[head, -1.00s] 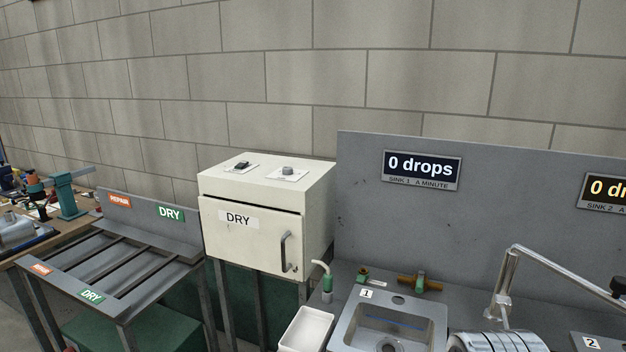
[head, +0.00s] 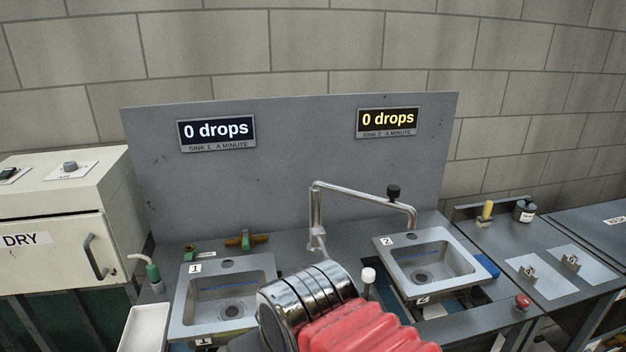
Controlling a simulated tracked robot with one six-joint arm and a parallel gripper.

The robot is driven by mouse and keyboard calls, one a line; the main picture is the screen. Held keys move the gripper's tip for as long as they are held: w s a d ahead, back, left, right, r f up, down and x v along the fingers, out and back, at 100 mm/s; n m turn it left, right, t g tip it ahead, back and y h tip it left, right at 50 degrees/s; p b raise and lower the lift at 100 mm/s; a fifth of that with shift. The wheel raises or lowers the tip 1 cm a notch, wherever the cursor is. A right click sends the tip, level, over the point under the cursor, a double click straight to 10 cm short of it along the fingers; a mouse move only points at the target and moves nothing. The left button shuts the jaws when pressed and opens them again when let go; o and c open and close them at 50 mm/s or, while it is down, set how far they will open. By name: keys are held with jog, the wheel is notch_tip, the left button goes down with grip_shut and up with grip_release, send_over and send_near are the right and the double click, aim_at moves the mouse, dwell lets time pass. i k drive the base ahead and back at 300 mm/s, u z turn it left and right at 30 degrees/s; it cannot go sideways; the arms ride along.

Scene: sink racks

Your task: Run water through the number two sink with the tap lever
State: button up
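The number two sink (head: 455,283) is a steel basin with a dark drain, right of centre in the head view. A bent chrome tap (head: 316,215) stands between the sinks, its spout (head: 365,196) reaching right so that its tip shows over the back of sink two. A black knob (head: 393,191) sits on the spout. A short white-topped post (head: 368,276) stands left of sink two; I cannot tell which is the lever. No water shows. The sink 2 display (head: 388,122) reads 0 drops. My gripper is out of view; my red and chrome arm covers the bottom centre.
Sink one (head: 228,300) lies to the left, its display (head: 217,132) also at 0 drops. A white DRY cabinet (head: 55,225) is at far left. A bench with metal plates (head: 540,278) and a red knob (head: 522,302) is on the right. A grey backboard (head: 300,150) stands behind.

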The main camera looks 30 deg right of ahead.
aim_at(320, 241)
jog(key=z, duration=1.3)
